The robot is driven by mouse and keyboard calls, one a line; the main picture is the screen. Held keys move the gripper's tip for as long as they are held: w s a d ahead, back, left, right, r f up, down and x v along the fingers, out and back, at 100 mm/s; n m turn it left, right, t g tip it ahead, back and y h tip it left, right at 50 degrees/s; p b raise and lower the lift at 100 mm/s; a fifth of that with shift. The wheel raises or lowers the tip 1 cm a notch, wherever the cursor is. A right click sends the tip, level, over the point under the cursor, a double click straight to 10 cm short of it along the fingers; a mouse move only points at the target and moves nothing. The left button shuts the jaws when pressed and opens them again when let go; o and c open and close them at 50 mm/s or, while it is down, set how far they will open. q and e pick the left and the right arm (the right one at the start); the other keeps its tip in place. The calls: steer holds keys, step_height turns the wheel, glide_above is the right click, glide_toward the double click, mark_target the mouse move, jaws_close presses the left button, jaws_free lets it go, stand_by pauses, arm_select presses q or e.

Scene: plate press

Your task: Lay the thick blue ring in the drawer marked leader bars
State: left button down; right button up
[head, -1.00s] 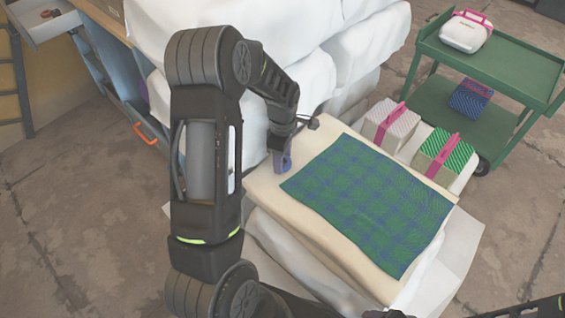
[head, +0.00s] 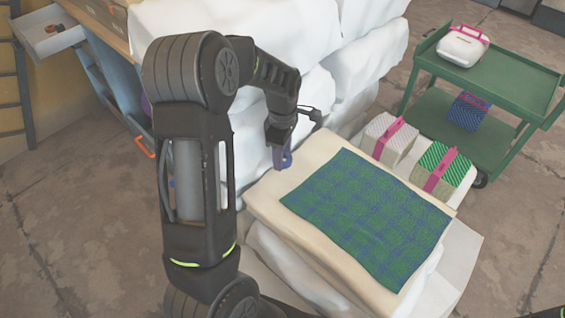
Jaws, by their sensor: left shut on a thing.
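My left gripper (head: 281,155) is shut on a thick blue ring (head: 287,160), which shows as a small blue loop at the fingertips. It holds the ring above the left back corner of the beige sack, beside the green and blue checked cloth. Part of the ring is hidden by the fingers. An open drawer (head: 52,44) juts out at the upper left with a small reddish-brown ring-like thing in it. I cannot read any marking on the drawer. My right gripper is not in view.
Stacked white sacks (head: 240,40) stand between the gripper and the wooden-topped bench (head: 118,38). The checked cloth (head: 365,215) covers the beige sack (head: 262,205). Pink-strapped boxes (head: 390,140) and a green cart (head: 500,75) are at right. Bare floor lies at lower left.

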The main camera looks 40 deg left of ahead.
arm_select(q)
steer(key=shift+r, duration=0.8)
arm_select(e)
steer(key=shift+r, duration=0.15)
